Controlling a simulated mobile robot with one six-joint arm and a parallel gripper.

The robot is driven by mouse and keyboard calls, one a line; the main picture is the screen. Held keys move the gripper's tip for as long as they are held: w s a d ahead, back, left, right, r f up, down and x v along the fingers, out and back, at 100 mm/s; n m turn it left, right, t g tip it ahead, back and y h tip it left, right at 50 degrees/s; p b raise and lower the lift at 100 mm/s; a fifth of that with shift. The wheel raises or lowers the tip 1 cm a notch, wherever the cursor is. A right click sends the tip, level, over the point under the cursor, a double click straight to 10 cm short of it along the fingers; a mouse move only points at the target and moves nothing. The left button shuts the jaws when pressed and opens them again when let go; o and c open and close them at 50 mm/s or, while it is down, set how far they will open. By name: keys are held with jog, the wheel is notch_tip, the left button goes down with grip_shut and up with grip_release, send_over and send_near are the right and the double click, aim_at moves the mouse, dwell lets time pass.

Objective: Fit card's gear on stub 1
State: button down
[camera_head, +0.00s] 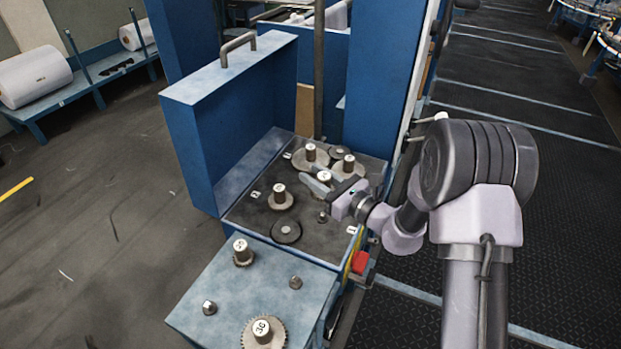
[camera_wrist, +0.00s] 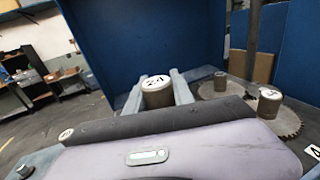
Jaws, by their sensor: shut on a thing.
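My gripper (camera_head: 322,183) is shut on the hub of a numbered gear (camera_head: 324,176), above or at the machine's dark plate. In the wrist view the fingers (camera_wrist: 157,92) stand on both sides of this grey hub (camera_wrist: 157,97), whose white top mark looks like 24 or 21. The gear's teeth are hidden, and I cannot tell whether it touches the plate. A bare short stub (camera_head: 322,217) stands on the plate in front of my gripper, near a small white label (camera_head: 352,230) that may read 1. No card is clearly readable.
Gears stand close behind my gripper (camera_head: 310,155) (camera_head: 349,167), and another to its left (camera_head: 281,198). A dark disc (camera_head: 286,232) lies at the plate's front. The blue front table (camera_head: 220,285) bears two hubbed gears and two short posts. A blue guard (camera_head: 190,135) rises at left.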

jog(key=shift+f+b, duration=2.95)
jog(key=shift+f, duration=1.1)
jog(key=shift+f, duration=0.1)
jog(key=shift+f+b, duration=0.55)
jog(key=c, duration=1)
grip_release()
jog(key=shift+d, duration=0.1)
jog(key=p+v, duration=0.3)
jog(key=v, duration=1.4)
jog(key=shift+s+d, duration=0.1)
jog(key=shift+s, duration=0.1)
